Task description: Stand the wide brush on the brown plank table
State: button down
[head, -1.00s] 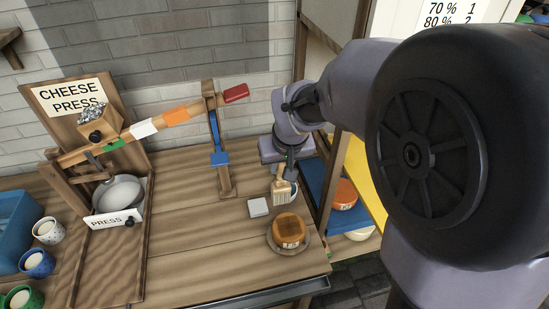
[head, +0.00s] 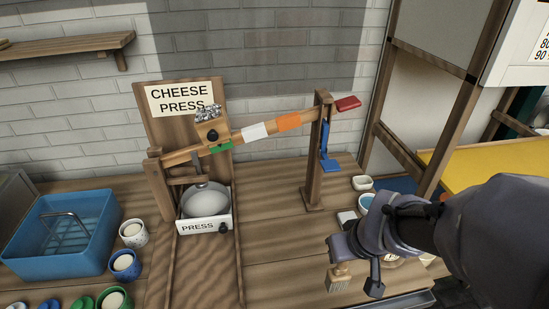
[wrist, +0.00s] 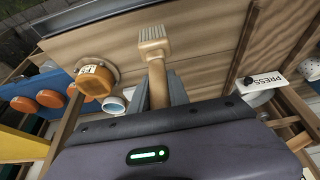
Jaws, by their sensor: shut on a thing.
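The wide brush (head: 338,284) has a pale wooden handle and a broad, light bristle head. My gripper (head: 341,264) is shut on its handle, with the bristles hanging downward over the front right part of the brown plank table (head: 275,276). In the wrist view the handle runs out from between the jaws (wrist: 160,92), and the bristle head (wrist: 153,38) shows against the planks (wrist: 215,35). I cannot tell whether the bristles touch the table.
The cheese press (head: 205,224) stands to the left, its lever post (head: 314,160) behind my gripper. A blue basin (head: 62,250) and cups (head: 126,265) are farther left. An orange cheese (wrist: 92,82) sits on a plate near the brush. Planks between press and brush are clear.

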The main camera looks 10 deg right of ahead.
jog(key=w+a+f+b, duration=0.1)
jog(key=w+a+f, duration=0.1)
jog(key=w, duration=0.5)
jog(key=w+a+f+b, duration=0.2)
jog(key=w+a+f, duration=0.1)
jog(key=w, duration=0.3)
jog(key=shift+w+a+f, duration=0.2)
jog(key=shift+w+a, duration=0.2)
jog(key=shift+a, duration=0.25)
jog(key=c, duration=1.3)
grip_release()
jog(key=shift+b, duration=0.3)
jog(key=shift+o, duration=0.2)
